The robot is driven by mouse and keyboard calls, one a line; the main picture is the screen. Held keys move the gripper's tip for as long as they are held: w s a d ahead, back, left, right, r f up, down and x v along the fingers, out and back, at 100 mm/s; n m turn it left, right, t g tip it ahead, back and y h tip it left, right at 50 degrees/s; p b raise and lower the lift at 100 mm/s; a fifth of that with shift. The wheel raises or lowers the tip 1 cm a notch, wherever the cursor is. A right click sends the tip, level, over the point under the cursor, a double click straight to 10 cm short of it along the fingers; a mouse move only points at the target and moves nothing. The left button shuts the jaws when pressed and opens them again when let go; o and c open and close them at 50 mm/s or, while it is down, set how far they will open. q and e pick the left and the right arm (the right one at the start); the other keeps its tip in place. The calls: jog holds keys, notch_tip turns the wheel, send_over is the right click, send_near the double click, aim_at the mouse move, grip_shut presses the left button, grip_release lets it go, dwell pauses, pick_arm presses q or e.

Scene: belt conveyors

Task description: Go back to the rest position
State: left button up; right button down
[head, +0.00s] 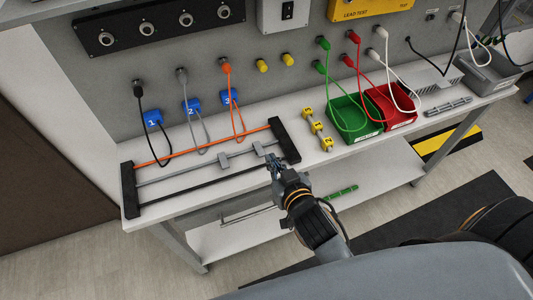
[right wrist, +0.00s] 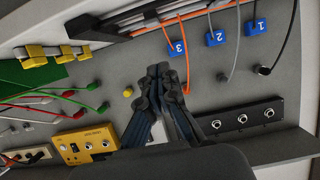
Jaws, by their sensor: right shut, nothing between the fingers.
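My right gripper (head: 275,165) is shut and empty. It shows in the head view at the front edge of the bench, by the right end of the cable rack (head: 285,141). I cannot tell whether it touches the rack. In the right wrist view the shut fingers (right wrist: 166,80) fill the middle, with nothing between them. An orange, a grey and a black cable run along the rack between its two dark end blocks. My left gripper is not in view.
Blue tags (head: 153,118) numbered 1 to 3 hang on cables plugged into the grey panel (head: 110,85). Yellow blocks (head: 316,128), a green bin (head: 352,118) and a red bin (head: 391,106) stand to the right on the white bench (head: 390,136). A lower shelf (head: 385,168) lies below.

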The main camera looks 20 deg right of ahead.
jog(key=shift+b+v, duration=0.35)
jog(key=shift+v, duration=1.6)
